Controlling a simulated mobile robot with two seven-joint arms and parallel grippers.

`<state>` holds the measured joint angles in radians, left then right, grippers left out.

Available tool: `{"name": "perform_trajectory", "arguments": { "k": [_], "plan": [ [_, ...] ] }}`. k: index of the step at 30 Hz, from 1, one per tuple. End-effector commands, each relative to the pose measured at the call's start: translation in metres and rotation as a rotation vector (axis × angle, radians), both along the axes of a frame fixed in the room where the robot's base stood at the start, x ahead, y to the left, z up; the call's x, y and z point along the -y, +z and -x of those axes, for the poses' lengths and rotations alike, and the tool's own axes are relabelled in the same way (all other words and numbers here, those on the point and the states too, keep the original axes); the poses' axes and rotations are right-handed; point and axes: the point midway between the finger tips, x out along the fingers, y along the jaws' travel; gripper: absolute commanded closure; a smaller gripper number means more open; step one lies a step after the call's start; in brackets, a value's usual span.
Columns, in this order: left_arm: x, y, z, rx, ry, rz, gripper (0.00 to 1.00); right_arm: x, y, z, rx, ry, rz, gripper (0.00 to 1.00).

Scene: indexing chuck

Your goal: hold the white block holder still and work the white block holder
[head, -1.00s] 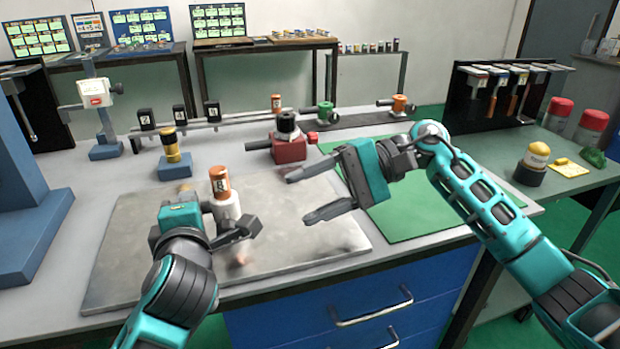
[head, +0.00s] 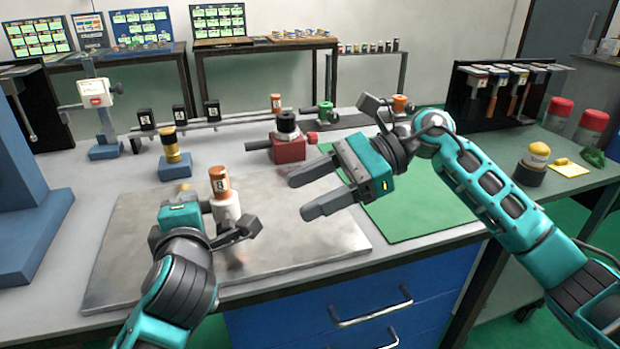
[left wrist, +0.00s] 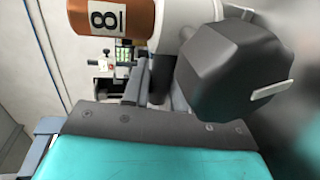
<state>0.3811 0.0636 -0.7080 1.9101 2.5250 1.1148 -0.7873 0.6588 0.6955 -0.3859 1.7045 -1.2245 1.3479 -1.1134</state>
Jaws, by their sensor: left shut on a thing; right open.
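The white block holder (head: 227,210) stands upright on the grey metal plate in the head view. An orange-brown cylinder (head: 218,180) with a white number label sits in its top; the left wrist view shows the label as an 8 on the cylinder (left wrist: 105,20). My left gripper (head: 225,228) is shut on the white holder, low on its body; the fingers partly hide it. The holder's white side (left wrist: 182,22) shows at the top of the left wrist view. My right gripper (head: 298,196) is open and empty, to the right of the holder and apart from it, fingers pointing left.
The metal plate (head: 130,250) lies on the bench, with a green mat (head: 420,215) to its right. Behind stand a red block holder (head: 289,148), a blue one (head: 174,168) and a rail (head: 240,122) with black blocks. A blue column stands at left. The plate's right part is clear.

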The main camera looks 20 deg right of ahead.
Motion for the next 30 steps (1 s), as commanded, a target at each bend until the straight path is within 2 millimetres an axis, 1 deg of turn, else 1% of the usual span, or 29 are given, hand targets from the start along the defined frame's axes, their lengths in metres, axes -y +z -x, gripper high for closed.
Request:
{"name": "perform_trajectory", "arguments": {
  "k": [1,30],
  "plan": [
    [-0.0004,-0.0062,0.0004,-0.014,0.002,-0.005,1.0,-0.0002,0.0003,0.0005,-0.043,-0.02,0.002,0.39],
    [-0.0004,-0.0062,0.0004,-0.014,0.002,-0.005,1.0,-0.0028,0.0092,0.008,-0.957,-0.452,-0.007,0.39]
  ]
}}
